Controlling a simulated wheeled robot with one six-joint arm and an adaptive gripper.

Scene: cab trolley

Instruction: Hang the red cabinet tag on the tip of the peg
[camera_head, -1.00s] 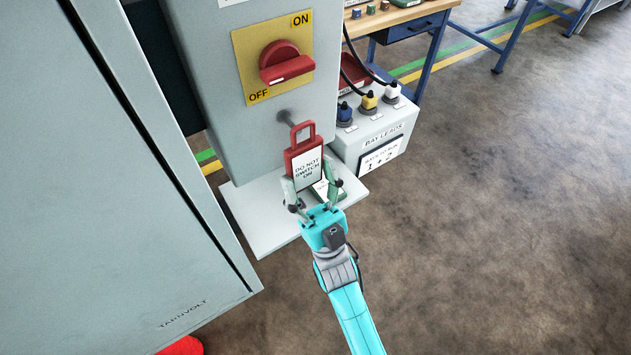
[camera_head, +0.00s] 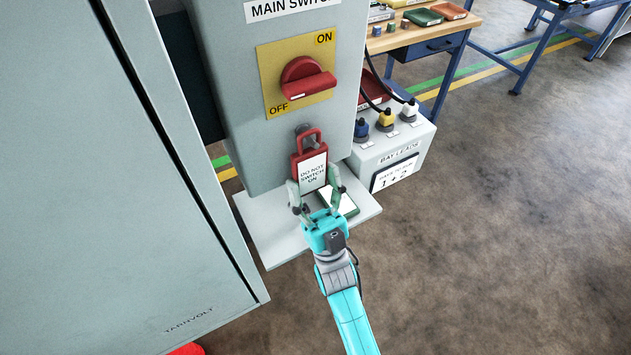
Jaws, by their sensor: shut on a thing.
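The red cabinet tag (camera_head: 312,172) has a white label reading "DO NOT SWITCH ON" and a red loop at its top. My gripper (camera_head: 315,192) is shut on the tag's lower part and holds it upright in front of the grey switch box. The peg (camera_head: 303,129) sticks out of the box below the rotary switch.
The red rotary switch (camera_head: 306,80) sits on a yellow ON/OFF plate above the peg. A light shelf (camera_head: 268,232) juts out below, with a green-edged card (camera_head: 347,204) on it. The bay leads box (camera_head: 400,158) stands at right, a large grey cabinet (camera_head: 130,200) at left.

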